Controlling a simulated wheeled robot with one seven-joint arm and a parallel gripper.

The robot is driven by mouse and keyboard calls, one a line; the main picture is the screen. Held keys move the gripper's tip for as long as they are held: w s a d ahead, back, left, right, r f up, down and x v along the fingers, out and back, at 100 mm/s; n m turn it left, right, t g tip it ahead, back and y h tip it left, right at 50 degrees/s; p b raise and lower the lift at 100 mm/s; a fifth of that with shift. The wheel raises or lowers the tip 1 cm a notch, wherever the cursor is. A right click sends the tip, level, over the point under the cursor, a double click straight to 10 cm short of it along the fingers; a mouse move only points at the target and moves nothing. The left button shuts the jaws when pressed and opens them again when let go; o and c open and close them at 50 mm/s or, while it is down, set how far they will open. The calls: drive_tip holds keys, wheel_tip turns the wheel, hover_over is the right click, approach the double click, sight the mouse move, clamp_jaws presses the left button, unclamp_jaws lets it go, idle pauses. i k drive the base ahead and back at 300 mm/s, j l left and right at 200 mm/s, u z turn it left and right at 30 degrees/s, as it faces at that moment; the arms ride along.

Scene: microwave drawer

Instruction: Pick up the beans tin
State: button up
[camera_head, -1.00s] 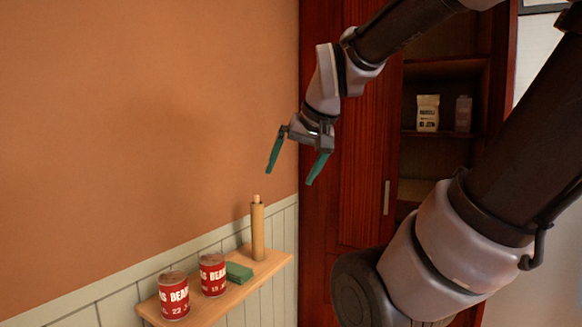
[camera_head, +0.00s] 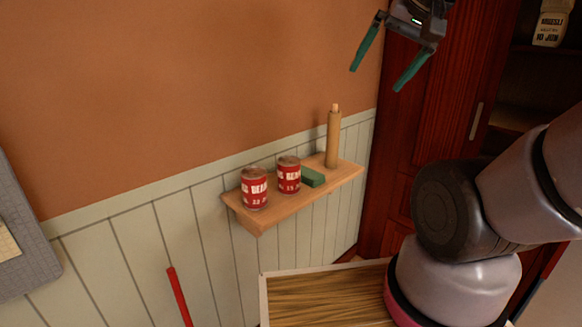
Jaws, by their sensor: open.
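Two red beans tins stand upright on a small wooden wall shelf (camera_head: 272,217). One tin (camera_head: 254,189) is at the shelf's left end; the other tin (camera_head: 289,176) is just right of it. I cannot tell which of the two is meant. My gripper (camera_head: 376,78) is at the top of the picture, above and to the right of the tins, well apart from them. Its two green fingers are spread wide with nothing between them.
A wood-topped surface (camera_head: 325,299) is below. A dark red cabinet (camera_head: 432,100) stands at right. A red stick (camera_head: 179,296) is at lower left.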

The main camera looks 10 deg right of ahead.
sight(289, 166)
drive_tip(key=j+z, duration=0.2)
drive_tip(key=j, duration=0.35)
drive_tip(key=k+j+z, duration=0.2)
drive_tip(key=j, duration=0.3)
drive_tip(key=j+z, duration=0.2)
drive_tip(key=j, duration=0.35)
